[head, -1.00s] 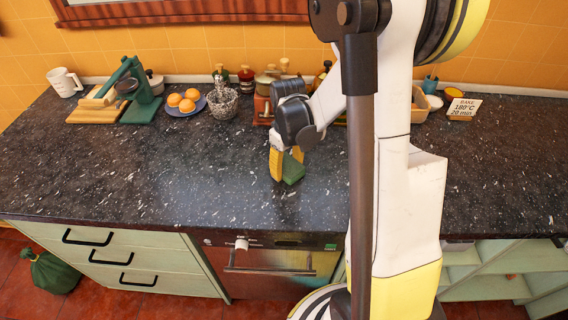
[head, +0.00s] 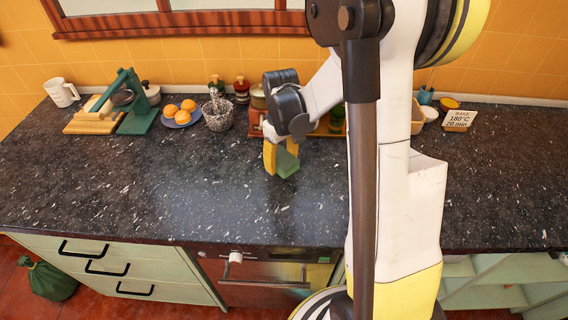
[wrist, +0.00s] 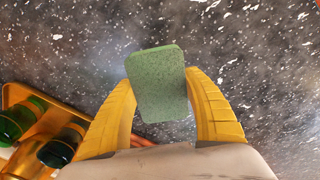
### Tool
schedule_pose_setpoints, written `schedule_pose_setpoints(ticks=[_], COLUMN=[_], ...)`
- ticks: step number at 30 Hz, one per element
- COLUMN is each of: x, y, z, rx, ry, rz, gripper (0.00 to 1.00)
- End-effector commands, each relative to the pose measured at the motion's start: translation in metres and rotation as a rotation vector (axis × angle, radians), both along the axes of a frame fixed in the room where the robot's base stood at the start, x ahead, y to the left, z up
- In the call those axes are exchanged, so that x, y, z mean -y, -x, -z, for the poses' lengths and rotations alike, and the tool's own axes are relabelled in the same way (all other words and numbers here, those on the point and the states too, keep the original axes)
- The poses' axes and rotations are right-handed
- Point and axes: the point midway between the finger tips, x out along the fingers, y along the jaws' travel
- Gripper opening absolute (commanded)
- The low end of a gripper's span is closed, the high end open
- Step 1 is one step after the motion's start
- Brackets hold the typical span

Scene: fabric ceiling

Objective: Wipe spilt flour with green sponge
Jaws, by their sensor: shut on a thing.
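The green sponge (head: 287,163) is a small block held upright between the yellow fingers of my gripper (head: 277,158). In the wrist view my gripper (wrist: 160,82) is shut on the sponge (wrist: 157,88), one finger on each side. The sponge is over the dark speckled worktop (head: 190,195), towards its back half. I cannot tell whether it touches the surface. White flecks cover the worktop, and I cannot tell spilt flour from its pattern.
A plate of oranges (head: 183,113), a wire basket (head: 217,114) and a green press (head: 136,108) stand at the back left. A tray with green-topped jars (wrist: 40,125) is close behind my gripper. A recipe card (head: 460,119) stands right. The front worktop is clear.

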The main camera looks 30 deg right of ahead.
Motion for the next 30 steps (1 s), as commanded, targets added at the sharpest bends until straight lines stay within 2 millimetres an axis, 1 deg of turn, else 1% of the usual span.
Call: schedule_pose_setpoints(ticks=[1, 10, 14, 30], x=[-0.001, -0.006, -0.006, -0.006], y=[-0.001, -0.006, -0.007, -0.007], z=[-0.008, -0.032, -0.035, -0.034], rx=[0.000, 0.000, 0.000, 0.000], ry=[0.000, 0.000, 0.000, 0.000], rz=[-0.001, 0.000, 0.000, 0.000], gripper=[0.23, 0.23, 0.23, 0.23])
